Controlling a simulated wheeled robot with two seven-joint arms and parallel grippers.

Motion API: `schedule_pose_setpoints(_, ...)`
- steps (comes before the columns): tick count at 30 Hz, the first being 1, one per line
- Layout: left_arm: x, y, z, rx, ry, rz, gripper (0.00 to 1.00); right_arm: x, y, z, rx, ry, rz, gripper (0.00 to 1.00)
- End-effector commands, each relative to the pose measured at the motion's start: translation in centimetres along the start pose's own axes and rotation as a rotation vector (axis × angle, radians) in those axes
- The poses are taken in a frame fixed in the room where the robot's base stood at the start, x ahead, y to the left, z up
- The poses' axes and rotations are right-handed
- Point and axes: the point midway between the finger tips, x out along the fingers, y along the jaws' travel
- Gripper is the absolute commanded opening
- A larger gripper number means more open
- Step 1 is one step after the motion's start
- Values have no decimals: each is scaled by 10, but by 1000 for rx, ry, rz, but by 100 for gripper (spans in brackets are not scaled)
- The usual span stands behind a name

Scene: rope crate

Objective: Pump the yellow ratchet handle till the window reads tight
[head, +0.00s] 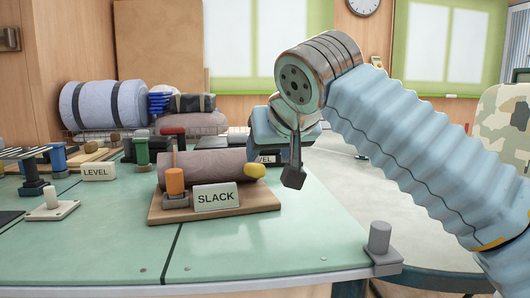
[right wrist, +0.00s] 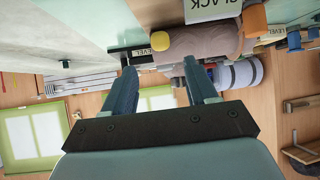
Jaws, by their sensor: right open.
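The yellow ratchet handle shows as a rounded yellow knob (head: 254,171) at the right end of a brown roll (head: 215,167) on a wooden board (head: 160,217). The window in front is a white sign (head: 216,197) that reads SLACK. My right gripper (head: 293,178) hangs just right of the knob, apart from it in the head view. In the right wrist view my open fingers (right wrist: 160,66) point towards the yellow knob (right wrist: 160,41), which lies beyond and between the tips, with nothing held. My left gripper is out of view.
An orange post (head: 175,182) stands before the roll's left part. A LEVEL sign (head: 98,172) and a green post (head: 141,151) stand to the left. A grey post (head: 379,237) marks the table's right corner. The green tabletop in front is clear.

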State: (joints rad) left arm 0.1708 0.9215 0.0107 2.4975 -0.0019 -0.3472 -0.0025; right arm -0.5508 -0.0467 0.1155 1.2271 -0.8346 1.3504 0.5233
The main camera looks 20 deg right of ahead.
Motion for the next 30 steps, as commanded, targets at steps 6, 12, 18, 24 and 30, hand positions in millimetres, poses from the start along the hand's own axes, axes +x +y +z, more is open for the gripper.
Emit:
schedule_pose_setpoints(6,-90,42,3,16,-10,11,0,-6,1,-57,6,-277,20,57)
schedule_pose_setpoints(12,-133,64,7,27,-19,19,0,-4,0,-76,1,-482,5,57)
schedule_pose_setpoints(18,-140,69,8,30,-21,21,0,2,0,-73,-5,-553,-7,57)
schedule_pose_setpoints(24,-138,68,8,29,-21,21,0,27,0,-55,-5,-556,-7,57)
schedule_pose_setpoints(30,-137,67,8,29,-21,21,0,68,0,-30,-4,-555,-6,57)
